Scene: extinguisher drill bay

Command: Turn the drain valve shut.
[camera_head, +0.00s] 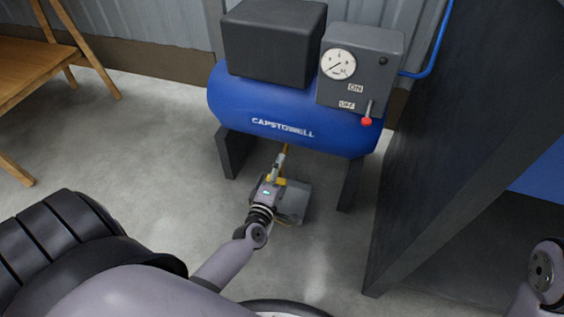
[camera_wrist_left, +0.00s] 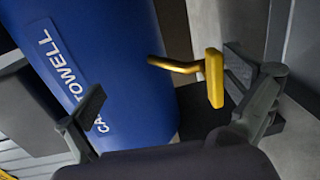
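The drain valve has a yellow lever handle (camera_wrist_left: 215,78) on a bent yellow stem below the blue compressor tank (camera_head: 290,125). In the head view the yellow handle (camera_head: 275,179) shows in part under the tank, at my left gripper (camera_head: 279,167), which covers the rest of the valve. In the left wrist view my left gripper (camera_wrist_left: 165,85) is open, with its two fingers wide apart. The handle stands between them, close to the right-hand finger; I cannot tell whether they touch. My right gripper is out of view.
A grey pan (camera_head: 293,205) lies on the floor under the valve. A control box (camera_head: 362,65) with gauge and red-tipped switch sits on the tank. A dark panel (camera_head: 440,140) stands close on the right. A wooden bench (camera_head: 30,70) is far left. The floor left of the compressor is clear.

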